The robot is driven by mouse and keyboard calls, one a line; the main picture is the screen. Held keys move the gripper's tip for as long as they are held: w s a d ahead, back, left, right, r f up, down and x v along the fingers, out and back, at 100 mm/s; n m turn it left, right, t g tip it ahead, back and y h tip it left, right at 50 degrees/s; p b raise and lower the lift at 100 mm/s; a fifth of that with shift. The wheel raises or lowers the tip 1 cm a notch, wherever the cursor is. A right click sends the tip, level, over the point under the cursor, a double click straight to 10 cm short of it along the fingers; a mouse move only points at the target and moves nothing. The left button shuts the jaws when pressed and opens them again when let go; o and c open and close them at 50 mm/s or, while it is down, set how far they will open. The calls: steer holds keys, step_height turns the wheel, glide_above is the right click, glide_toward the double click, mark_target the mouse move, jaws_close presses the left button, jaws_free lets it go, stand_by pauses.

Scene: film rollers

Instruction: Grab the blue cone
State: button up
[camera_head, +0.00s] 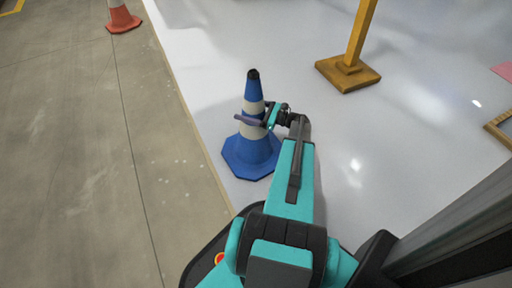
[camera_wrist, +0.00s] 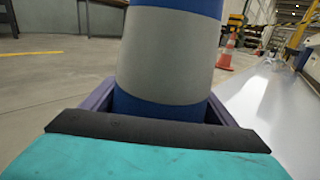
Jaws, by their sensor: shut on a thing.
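The blue cone (camera_head: 251,154) has pale bands and a black tip, and it stands upright on the white floor near the floor's left edge. My gripper (camera_head: 250,121) reaches it from the right and is shut around its middle in the head view. In the wrist view the cone (camera_wrist: 168,52) fills the centre, with a wide grey-white band between blue parts. The purple fingers of my gripper (camera_wrist: 160,108) lie on both sides of it. The fingertips are hidden behind the cone there.
An orange cone (camera_head: 122,18) stands at the upper left on the concrete (camera_head: 70,140). A yellow post with a square foot (camera_head: 348,73) stands on the white floor behind and right. A grey beam (camera_head: 455,230) is at the lower right. White floor between them is clear.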

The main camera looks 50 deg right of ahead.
steer(key=shift+r, duration=0.1)
steer(key=c, duration=0.5)
steer(key=shift+r, duration=0.1)
steer(key=shift+c, duration=0.2)
steer(key=shift+r+p, duration=1.15)
steer(key=shift+r, duration=0.7)
steer(key=s+d+p, duration=0.2)
steer(key=d, duration=0.5)
steer(key=s+d+r+p, duration=0.1)
steer(key=s+d+p, duration=0.1)
steer(key=d, duration=0.6)
steer(key=shift+s+p, duration=0.35)
steer(key=shift+s, duration=0.45)
steer(key=shift+r, duration=0.1)
